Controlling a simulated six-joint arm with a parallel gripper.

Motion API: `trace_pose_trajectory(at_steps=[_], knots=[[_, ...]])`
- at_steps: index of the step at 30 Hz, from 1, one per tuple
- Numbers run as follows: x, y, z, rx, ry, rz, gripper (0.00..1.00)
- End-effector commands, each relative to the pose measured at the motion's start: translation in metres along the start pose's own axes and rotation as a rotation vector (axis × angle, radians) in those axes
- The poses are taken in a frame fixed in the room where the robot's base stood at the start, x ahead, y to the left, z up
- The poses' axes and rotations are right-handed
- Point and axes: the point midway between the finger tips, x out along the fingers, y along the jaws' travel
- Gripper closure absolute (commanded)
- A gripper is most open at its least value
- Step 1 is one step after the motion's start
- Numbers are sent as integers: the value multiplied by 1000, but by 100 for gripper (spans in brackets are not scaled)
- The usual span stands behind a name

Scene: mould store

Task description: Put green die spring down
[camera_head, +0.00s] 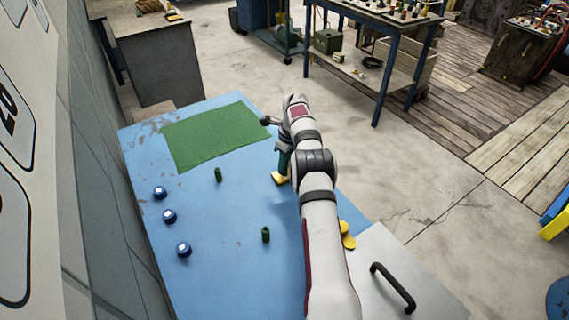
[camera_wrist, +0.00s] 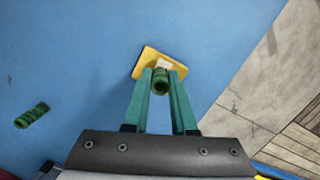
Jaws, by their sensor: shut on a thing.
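My gripper (camera_wrist: 161,75) is shut on a green die spring (camera_wrist: 160,82), seen end-on between its green fingertips in the wrist view. The held spring is over or near a yellow block (camera_wrist: 148,60) with a pale patch; I cannot tell whether they touch. The block also shows under my gripper in the head view (camera_head: 280,178). Two other green die springs stand on the blue table, one near the mat (camera_head: 218,174) and one nearer the front (camera_head: 266,234). One loose spring lies left in the wrist view (camera_wrist: 32,116).
A green mat (camera_head: 212,138) lies on the far part of the blue table (camera_head: 215,270). Three blue round pieces (camera_head: 169,216) line the left side. Another yellow piece (camera_head: 347,236) is right of my arm, near a black handle (camera_head: 393,287). The table's middle has free room.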

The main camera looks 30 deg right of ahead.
Motion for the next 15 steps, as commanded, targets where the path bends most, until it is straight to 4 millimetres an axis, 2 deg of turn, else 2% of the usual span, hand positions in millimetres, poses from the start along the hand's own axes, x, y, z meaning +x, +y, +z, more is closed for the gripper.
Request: trace_pose_trajectory(at_steps=[1, 5, 13, 15], knots=[[0, 0, 0, 0, 0, 0, 70], [0, 0, 0, 0, 0, 0, 47], [-1, 0, 0, 0, 0, 0, 45], [-7, 0, 1, 0, -2, -1, 45]])
